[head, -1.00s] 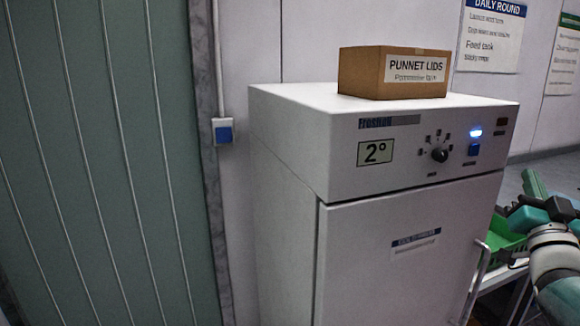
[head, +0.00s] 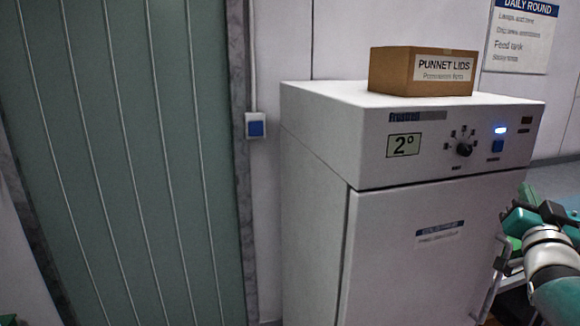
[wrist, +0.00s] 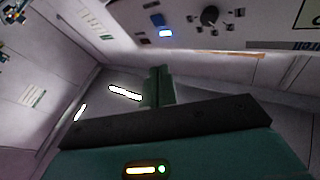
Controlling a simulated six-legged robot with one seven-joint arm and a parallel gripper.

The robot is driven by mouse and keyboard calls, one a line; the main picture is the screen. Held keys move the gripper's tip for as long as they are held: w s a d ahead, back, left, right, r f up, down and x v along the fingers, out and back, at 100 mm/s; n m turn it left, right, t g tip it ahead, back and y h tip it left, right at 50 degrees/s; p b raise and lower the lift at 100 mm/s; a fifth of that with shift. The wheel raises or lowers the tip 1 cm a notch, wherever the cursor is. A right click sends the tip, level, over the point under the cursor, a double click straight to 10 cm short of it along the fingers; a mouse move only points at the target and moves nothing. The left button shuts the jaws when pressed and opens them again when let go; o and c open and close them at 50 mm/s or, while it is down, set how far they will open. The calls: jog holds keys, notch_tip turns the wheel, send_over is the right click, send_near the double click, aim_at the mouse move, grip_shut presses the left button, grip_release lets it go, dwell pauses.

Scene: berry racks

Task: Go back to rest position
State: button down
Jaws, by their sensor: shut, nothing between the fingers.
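My gripper (head: 517,212) shows at the right edge of the head view, in front of the right side of the white fridge. In the wrist view my gripper (wrist: 157,84) shows as green fingers closed together, with nothing between them. The dark bar and teal housing of my gripper fill the bottom of that view. The arm behind it runs off the right edge of the head view.
The white fridge (head: 400,240) stands close, its door shut, with a handle at right. A PUNNET LIDS box (head: 395,72) sits on top. A grey-green ribbed panel (head: 130,160) fills the left. The fridge controls (wrist: 209,17) show upside down in the wrist view.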

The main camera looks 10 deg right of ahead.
jog(key=a+f+n+g+y, duration=0.25)
jog(key=a+f, duration=0.25)
jog(key=a, duration=0.4)
jog(key=a+f+n+g+y, duration=0.25)
jog(key=a+f+y, duration=0.2)
jog(key=a, duration=0.45)
jog(key=a+f+n+g+y, duration=0.1)
jog(key=a+f+g+y, duration=0.15)
jog(key=a+f, duration=0.5)
jog(key=s+a+f+n+g+y, duration=0.1)
jog(key=s+a+f+g, duration=0.1)
jog(key=s+a, duration=0.2)
jog(key=s+a+f+n+g+y, duration=0.1)
jog(key=s+a+n+g, duration=0.1)
jog(key=s+a, duration=0.3)
jog(key=a+g, duration=0.1)
jog(key=a, duration=0.2)
jog(key=shift+f+n, duration=0.3)
jog(key=shift+f, duration=0.05)
